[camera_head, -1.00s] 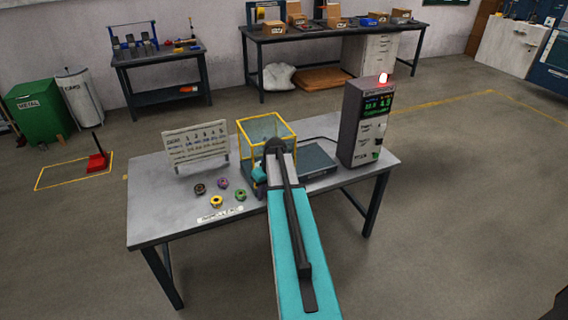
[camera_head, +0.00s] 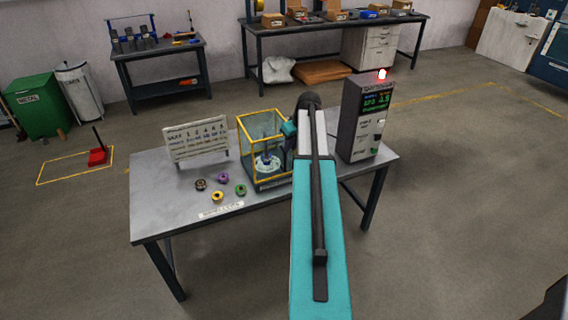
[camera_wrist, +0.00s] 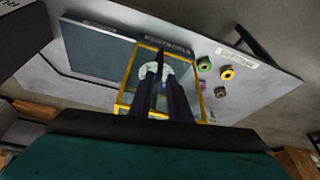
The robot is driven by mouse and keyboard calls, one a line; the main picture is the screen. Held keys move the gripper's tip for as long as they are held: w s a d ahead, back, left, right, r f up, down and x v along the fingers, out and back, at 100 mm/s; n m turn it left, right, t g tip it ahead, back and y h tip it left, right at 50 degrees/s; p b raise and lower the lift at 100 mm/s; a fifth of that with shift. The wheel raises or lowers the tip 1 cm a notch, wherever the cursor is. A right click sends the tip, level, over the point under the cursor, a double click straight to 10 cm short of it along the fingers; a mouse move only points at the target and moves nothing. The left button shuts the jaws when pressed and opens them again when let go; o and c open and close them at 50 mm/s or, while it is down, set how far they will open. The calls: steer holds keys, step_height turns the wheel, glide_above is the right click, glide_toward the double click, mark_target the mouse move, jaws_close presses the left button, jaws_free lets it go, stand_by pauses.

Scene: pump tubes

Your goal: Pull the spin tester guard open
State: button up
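The spin tester guard (camera_head: 248,150) is a clear box with a yellow frame, standing on the table around a pale round rotor (camera_head: 267,163). In the wrist view the guard's yellow frame (camera_wrist: 130,78) is just beyond my gripper's fingers. My gripper (camera_head: 288,128) is at the upper right edge of the guard in the head view; my arm hides most of it. In the wrist view my gripper (camera_wrist: 161,62) shows two dark fingers close together in front of the guard. I cannot tell whether they touch it or have anything between them.
A grey control box (camera_head: 361,120) with a lit red lamp stands right of my arm. A white card stand (camera_head: 195,140) and several coloured rings (camera_head: 222,177) are left of the guard. A flat grey plate (camera_wrist: 98,52) lies beside the guard.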

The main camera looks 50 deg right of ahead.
mark_target(285, 162)
steer(key=shift+p+x, duration=2.15)
steer(key=shift+x, duration=4.75)
steer(key=shift+s, duration=0.15)
jaws_close()
steer(key=shift+d, duration=0.4)
steer(key=shift+a, duration=0.3)
